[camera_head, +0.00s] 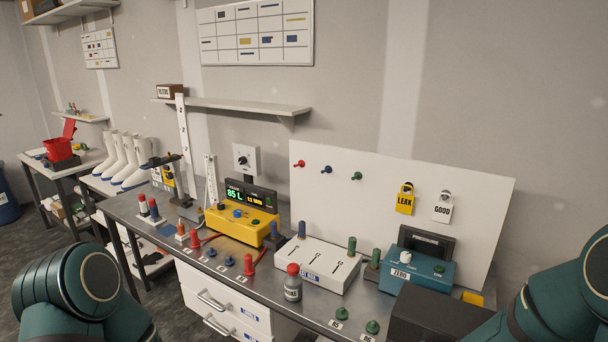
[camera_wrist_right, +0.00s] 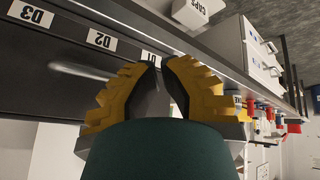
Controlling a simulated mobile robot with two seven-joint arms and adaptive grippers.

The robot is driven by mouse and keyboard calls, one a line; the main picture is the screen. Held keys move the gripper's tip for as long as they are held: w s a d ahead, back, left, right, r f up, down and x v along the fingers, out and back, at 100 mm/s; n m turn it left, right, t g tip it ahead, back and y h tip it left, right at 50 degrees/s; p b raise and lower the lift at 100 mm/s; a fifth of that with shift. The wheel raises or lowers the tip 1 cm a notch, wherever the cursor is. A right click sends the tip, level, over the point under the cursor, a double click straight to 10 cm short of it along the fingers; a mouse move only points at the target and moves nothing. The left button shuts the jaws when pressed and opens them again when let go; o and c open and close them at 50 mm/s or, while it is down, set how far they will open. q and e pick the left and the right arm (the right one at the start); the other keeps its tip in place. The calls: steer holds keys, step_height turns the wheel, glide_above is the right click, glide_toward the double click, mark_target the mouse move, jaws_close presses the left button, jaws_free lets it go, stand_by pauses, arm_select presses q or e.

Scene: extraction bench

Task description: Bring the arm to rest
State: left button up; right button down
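In the head view only parts of my teal arms show, at the lower left and lower right corners. Neither gripper is in that view. In the right wrist view my right gripper (camera_wrist_right: 160,64) has its yellow, stepped fingers brought together at the tips, with nothing seen held. It is in front of a dark bench surface with labels D3 (camera_wrist_right: 30,13), D2 (camera_wrist_right: 102,40) and a partly covered D1 (camera_wrist_right: 150,58). I cannot tell its exact distance from that surface. My left gripper is out of sight.
The bench (camera_head: 120,210) carries a yellow meter (camera_head: 236,224), a white block (camera_head: 316,263), a bottle with a red cap (camera_head: 293,285), a teal ZERO device (camera_head: 416,271) and a dark box (camera_head: 436,316) near my right arm. A white board (camera_head: 400,170) stands behind.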

steer(key=s+a+f+m+g+y+b, duration=0.2)
steer(key=s+a+f+b, duration=0.1)
steer(key=s+a+f, duration=0.4)
steer(key=s+a+f+m+g+y+b, duration=0.2)
steer(key=s+a+f, duration=0.5)
steer(key=f, duration=0.4)
steer(key=shift+s+a+f+m+g+b, duration=0.3)
steer(key=shift+m+g+b, duration=0.1)
steer(key=shift+g+b, duration=0.15)
